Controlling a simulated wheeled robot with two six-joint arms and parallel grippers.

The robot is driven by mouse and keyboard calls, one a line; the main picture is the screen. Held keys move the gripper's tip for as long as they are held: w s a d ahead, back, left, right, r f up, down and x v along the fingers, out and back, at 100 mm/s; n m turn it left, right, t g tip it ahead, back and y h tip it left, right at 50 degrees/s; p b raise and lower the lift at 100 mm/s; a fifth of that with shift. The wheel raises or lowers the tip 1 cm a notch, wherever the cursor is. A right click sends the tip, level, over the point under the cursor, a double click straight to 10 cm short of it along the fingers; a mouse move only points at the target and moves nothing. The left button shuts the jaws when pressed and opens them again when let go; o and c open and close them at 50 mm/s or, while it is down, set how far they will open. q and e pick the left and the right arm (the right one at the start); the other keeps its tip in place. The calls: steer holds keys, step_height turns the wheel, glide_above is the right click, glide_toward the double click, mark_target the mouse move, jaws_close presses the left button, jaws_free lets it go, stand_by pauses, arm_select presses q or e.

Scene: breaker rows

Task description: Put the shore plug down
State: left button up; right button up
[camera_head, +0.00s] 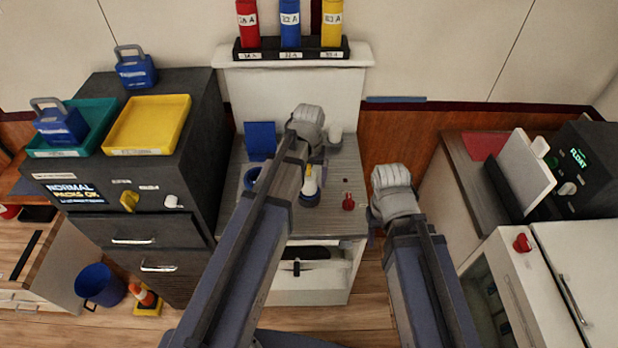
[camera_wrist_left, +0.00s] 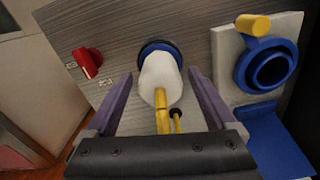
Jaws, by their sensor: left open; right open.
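The shore plug (camera_head: 309,187) has a white body, a yellow end and a dark blue ring at its foot. It stands on the grey counter (camera_head: 331,222). In the left wrist view the plug (camera_wrist_left: 160,78) is between the purple fingers of my left gripper (camera_wrist_left: 158,90), with a gap on both sides. That gripper is open and also shows above the counter in the head view (camera_head: 311,160). My right gripper (camera_head: 390,190) is open and empty, right of the counter; its fingertips are mostly hidden.
A blue socket ring (camera_wrist_left: 267,68) with a yellow piece sits on a white plate beside the plug. A red knob (camera_head: 348,201) is on the counter. A dark cabinet (camera_head: 196,170) with a yellow tray (camera_head: 148,151) stands left. A white cabinet (camera_head: 508,262) stands right.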

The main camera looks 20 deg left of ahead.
arm_select(q)
step_height(320, 180, up, 12)
steer(key=p, duration=1.2)
steer(key=s+d+m+y, duration=0.1)
steer(key=s+d+m, duration=0.4)
steer(key=s+d, duration=0.5)
steer(key=s, duration=0.4)
steer(key=shift+s+d, duration=0.15)
steer(key=shift+d, duration=0.1)
arm_select(e)
step_height(320, 180, up, 12)
